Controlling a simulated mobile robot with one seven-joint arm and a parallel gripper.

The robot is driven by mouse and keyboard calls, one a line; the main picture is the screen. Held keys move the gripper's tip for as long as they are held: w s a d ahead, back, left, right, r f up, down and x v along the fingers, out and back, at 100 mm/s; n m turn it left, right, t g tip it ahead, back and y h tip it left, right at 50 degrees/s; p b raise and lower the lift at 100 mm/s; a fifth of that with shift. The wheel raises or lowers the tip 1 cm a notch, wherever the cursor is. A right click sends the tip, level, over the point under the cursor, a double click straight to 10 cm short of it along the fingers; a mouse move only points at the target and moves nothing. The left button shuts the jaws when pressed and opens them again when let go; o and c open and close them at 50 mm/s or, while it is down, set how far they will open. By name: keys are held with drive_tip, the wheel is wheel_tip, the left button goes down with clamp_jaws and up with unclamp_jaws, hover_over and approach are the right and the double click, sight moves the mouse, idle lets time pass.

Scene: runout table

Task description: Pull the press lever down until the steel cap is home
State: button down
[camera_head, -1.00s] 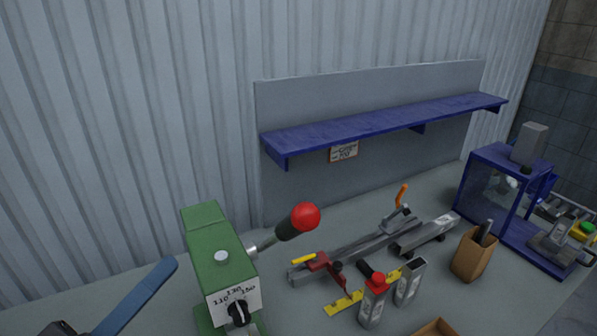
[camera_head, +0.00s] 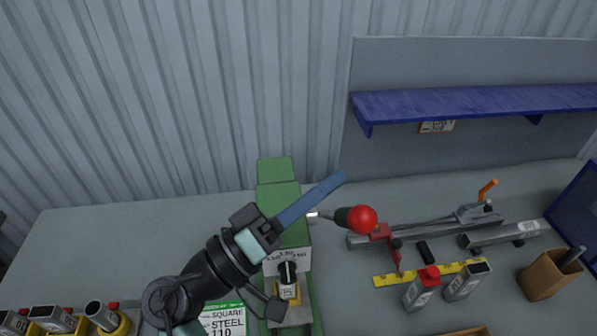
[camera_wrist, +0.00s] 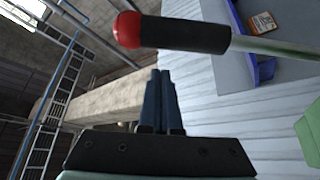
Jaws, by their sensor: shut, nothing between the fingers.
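The press (camera_head: 280,196) is a green column with a numbered plate and a black knob on its front, in the head view's middle. Its lever (camera_head: 343,217) sticks out to the right, with a steel rod, black grip and red ball. My gripper (camera_head: 338,180) has its blue fingers closed together and empty. In the picture the fingertips are above and slightly left of the red ball. In the wrist view the lever (camera_wrist: 190,34) crosses beyond the fingertips (camera_wrist: 160,74), apart from them. I cannot make out the steel cap; a yellow part (camera_head: 288,293) shows low at the press front.
A blue shelf (camera_head: 480,102) is on the back wall at right. Containers stand at lower left beside a green STEEL sign (camera_head: 222,320).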

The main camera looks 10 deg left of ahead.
drive_tip(key=shift+s+d+f+p, duration=0.45)
drive_tip(key=shift+s+d+f, duration=0.1)
drive_tip(key=shift+s+f, duration=0.3)
drive_tip(key=shift+f+b, duration=0.1)
drive_tip(key=shift+b, duration=0.2)
